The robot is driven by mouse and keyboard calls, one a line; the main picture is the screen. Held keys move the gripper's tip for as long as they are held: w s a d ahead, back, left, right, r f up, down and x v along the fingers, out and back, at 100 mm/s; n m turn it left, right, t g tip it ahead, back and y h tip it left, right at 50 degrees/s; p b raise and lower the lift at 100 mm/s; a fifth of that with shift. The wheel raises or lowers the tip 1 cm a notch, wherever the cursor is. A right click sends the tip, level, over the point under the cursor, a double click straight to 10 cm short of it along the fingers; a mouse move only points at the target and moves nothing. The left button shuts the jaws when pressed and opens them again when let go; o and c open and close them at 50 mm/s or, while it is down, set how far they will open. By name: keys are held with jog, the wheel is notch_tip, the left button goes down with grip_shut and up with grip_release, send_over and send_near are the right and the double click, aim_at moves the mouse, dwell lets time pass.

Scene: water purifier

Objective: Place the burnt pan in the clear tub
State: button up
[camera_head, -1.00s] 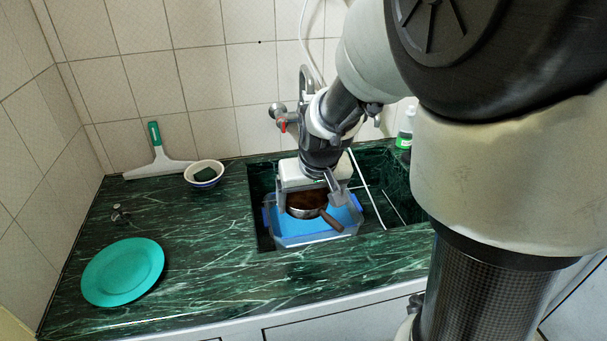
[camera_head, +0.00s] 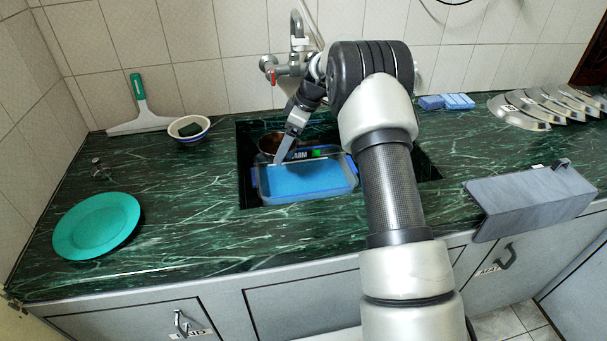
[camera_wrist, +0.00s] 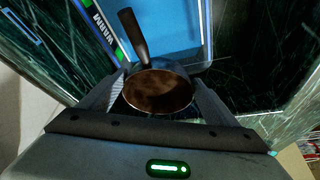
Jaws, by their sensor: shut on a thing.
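The burnt pan (camera_head: 268,143) has a scorched brown inside and shows partly at the sink's back left. In the wrist view the pan (camera_wrist: 158,92) lies between the fingers of my gripper (camera_wrist: 160,98), which is shut on it. Its dark handle points away from my palm, over the tub's edge in that view. The clear tub (camera_head: 350,186), with a blue inside, stands in the sink; the tub (camera_wrist: 188,58) also shows beyond the pan in the wrist view. The pan's bowl appears beside the tub's back left rim. Its height against the rim is unclear. My gripper (camera_head: 285,148) partly hides the pan.
The tap (camera_head: 296,50) stands behind the sink. A bowl with a sponge (camera_head: 190,127), a squeegee (camera_head: 140,110) and a teal plate (camera_head: 97,226) are on the left counter. A grey rack (camera_head: 530,200), blue sponges (camera_head: 445,101) and metal lids (camera_head: 540,108) are at right.

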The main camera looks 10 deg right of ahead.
jog(key=shift+w+f, duration=0.3)
jog(key=shift+f, duration=0.05)
jog(key=b, duration=0.4)
send_near(288, 188)
jog(key=shift+n, duration=0.3)
jog(key=a+f, duration=0.1)
jog(key=s+a+f, duration=0.1)
jog(key=f, duration=0.1)
jog(key=s+a+f, duration=0.1)
jog(key=a, duration=0.1)
jog(key=shift+s+f, duration=0.2)
jog(key=shift+f, duration=0.2)
jog(key=shift+f, duration=0.2)
